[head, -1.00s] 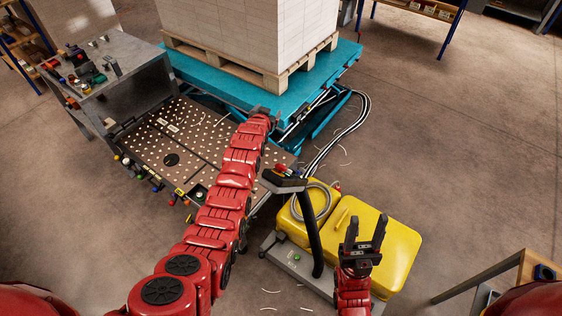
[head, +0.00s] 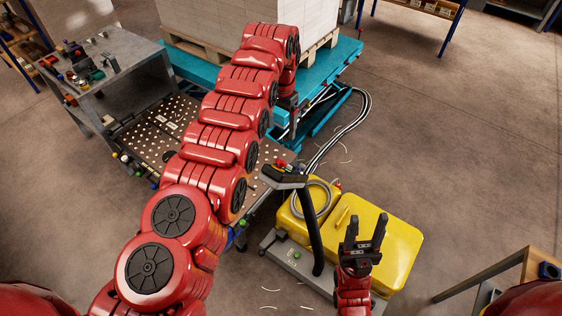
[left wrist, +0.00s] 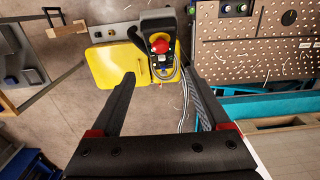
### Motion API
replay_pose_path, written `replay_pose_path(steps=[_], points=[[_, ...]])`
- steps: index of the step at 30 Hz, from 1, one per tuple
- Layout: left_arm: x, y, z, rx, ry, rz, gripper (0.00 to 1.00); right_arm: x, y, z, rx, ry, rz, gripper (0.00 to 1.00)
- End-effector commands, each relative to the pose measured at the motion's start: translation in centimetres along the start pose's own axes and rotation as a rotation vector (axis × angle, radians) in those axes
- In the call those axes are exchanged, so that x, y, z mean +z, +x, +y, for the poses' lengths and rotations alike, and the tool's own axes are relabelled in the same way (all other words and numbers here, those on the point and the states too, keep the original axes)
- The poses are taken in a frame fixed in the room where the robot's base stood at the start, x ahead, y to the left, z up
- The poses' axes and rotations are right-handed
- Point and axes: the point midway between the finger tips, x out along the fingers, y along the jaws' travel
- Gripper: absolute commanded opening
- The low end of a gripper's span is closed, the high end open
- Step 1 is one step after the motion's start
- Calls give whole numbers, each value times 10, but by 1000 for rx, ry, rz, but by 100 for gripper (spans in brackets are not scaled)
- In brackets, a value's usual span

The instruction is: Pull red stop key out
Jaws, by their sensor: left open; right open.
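The red stop key (left wrist: 160,44) is a round red knob with yellow around its base in the left wrist view. It sits on the black control head (left wrist: 158,22) of a yellow machine; the control head also shows in the head view (head: 285,177). My left gripper (head: 292,128) points down above and beyond the control head in the head view. In the left wrist view its open, empty fingers (left wrist: 160,76) lie to either side of the knob's line, with the knob beyond the tips. My right gripper (head: 367,238) is open and empty over the yellow machine body (head: 400,248).
A perforated board (head: 150,135) lies left of the control head, partly hidden by my left arm. A teal lift table (head: 340,75) with a loaded pallet (head: 320,45) stands behind. A grey hose (head: 325,200) loops beside the column. Open floor lies to the right.

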Motion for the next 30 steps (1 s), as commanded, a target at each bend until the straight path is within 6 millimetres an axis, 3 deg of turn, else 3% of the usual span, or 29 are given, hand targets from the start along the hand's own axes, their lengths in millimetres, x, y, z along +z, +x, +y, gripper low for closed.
replay_pose_path(steps=[1,8,16,24,30], points=[[0,16,0,0,0,1,80,3,-16,-1,0,0,0,50],[0,48,0,-1,-1,3,80,10,-59,-3,0,0,0,50],[-1,102,-1,-2,-1,5,80,18,-105,-5,0,0,0,50],[-2,143,-1,-1,0,3,80,17,-99,-5,0,0,0,50],[-2,150,-1,-2,0,4,80,17,-99,-5,0,0,0,50]])
